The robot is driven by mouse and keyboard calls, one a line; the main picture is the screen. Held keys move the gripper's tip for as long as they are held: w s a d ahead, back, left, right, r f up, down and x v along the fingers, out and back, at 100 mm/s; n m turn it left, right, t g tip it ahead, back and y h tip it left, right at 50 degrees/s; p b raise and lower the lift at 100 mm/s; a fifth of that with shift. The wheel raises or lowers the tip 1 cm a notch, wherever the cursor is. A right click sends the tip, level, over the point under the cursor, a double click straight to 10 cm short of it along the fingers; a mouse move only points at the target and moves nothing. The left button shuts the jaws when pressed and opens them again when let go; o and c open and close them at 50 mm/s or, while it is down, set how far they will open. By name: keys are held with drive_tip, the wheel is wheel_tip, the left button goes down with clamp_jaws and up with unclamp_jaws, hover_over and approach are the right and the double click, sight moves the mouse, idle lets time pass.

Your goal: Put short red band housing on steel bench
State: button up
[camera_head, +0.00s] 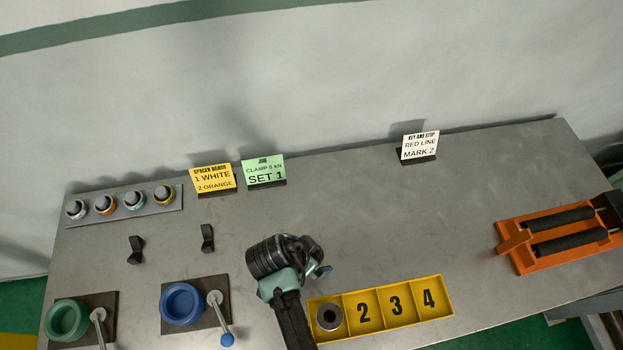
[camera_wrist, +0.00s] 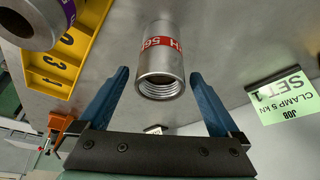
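The red band housing (camera_wrist: 160,62) is a short steel cylinder with a red lettered band and a threaded open end facing the wrist camera. It appears to stand upright on the grey steel bench (camera_head: 380,220). My gripper (camera_wrist: 160,75) has its blue fingers on either side of the housing, with a visible gap at both sides. It is open and holds nothing. In the head view my gripper (camera_head: 318,272) is over the bench, left of centre, and my wrist hides the housing there.
A yellow numbered tray (camera_head: 447,296) holds a purple-banded housing (camera_wrist: 28,22) in its first slot. Sign cards (camera_head: 264,171) line the back. An orange vise (camera_head: 540,258) is at right. The bench's middle right is clear.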

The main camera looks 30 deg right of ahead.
drive_tip(key=shift+r, duration=0.3)
drive_tip(key=v, duration=1.2)
drive_tip(key=w+a+r+n+t+y, duration=0.15)
drive_tip(key=w+r+n+t, duration=0.5)
drive_tip(key=w+r, duration=1)
wheel_tip(320, 180, up, 17)
drive_tip(key=w+a+n+t, duration=0.1)
drive_tip(key=w+a+t, duration=0.15)
drive_tip(key=t, duration=0.55)
drive_tip(key=s+a+r+n+t+y, duration=0.1)
drive_tip(key=s+r+n+t, duration=0.1)
drive_tip(key=r, duration=0.8)
drive_tip(key=s+a+r+n+t, duration=0.1)
drive_tip(key=s+r+t, duration=0.4)
drive_tip(key=r, duration=0.5)
drive_tip(key=s+r+n+t+y, duration=0.1)
drive_tip(key=s+r+n+t, duration=0.3)
drive_tip(key=r, duration=0.6)
drive_tip(key=shift+s+a+y, duration=0.35)
drive_tip(key=shift+s+a, duration=0.05)
drive_tip(key=shift+s, duration=0.45)
drive_tip(key=shift+r+t, duration=0.1)
drive_tip(key=shift+t, duration=0.15)
